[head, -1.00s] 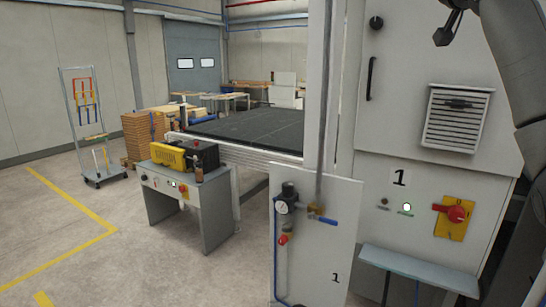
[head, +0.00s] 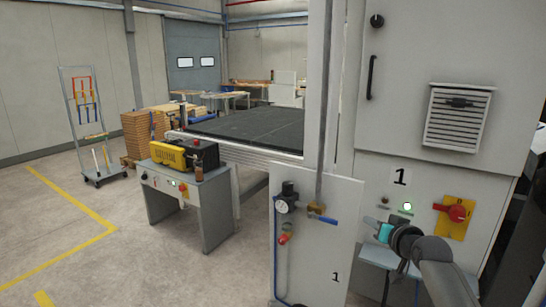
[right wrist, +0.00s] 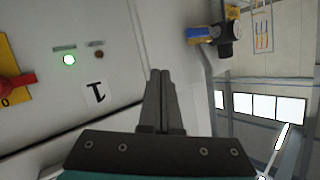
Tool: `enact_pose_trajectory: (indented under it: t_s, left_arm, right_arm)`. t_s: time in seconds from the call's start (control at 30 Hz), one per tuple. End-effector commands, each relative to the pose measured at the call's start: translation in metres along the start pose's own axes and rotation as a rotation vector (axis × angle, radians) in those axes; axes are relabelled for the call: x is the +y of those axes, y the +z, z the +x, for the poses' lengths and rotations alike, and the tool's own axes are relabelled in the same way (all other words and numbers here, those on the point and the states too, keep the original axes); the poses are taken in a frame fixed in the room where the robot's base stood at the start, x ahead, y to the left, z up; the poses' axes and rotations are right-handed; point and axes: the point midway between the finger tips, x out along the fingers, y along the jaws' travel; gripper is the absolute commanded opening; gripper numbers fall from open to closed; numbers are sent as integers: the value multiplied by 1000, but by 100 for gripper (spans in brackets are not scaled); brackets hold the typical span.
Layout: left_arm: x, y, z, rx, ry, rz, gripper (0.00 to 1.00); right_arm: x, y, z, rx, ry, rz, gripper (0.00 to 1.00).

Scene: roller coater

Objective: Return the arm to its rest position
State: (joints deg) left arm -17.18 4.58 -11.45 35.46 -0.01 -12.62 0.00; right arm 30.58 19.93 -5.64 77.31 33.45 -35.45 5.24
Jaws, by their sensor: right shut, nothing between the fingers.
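My right gripper (head: 369,222) is in the head view at the lower right, in front of the grey machine cabinet (head: 400,130), below the black number 1 label. Its jaws are shut and empty. In the right wrist view the two fingers of my right gripper (right wrist: 161,76) lie together and point up the picture, with no object at the tips. The wrist and forearm of my right arm (head: 440,270) come in from the bottom right. Whether the fingers touch the cabinet cannot be told. My left gripper is not in view.
A red rotary switch (head: 457,213) on a yellow plate and a lit green lamp (head: 407,206) are close to my right arm. A grey shelf (head: 378,256) lies behind it. A panel with a pressure gauge (head: 283,206) stands left.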

Motion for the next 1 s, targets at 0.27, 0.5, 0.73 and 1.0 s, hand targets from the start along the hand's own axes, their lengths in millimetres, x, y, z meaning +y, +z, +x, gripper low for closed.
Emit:
enact_pose_trajectory:
  t_s: [0.27, 0.5, 0.73, 1.0]
  left_arm:
    - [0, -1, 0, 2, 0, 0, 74]
    - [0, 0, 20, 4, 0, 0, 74]
    - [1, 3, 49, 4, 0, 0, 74]
    - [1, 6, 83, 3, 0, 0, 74]
  right_arm:
    - [19, -73, -12, 294, 166, -412, 0]
    - [38, -4, 0, 278, 218, -612, 0]
    - [75, 166, 13, 28, 210, -569, 0]
    - [108, 370, -15, -272, 199, -516, 0]
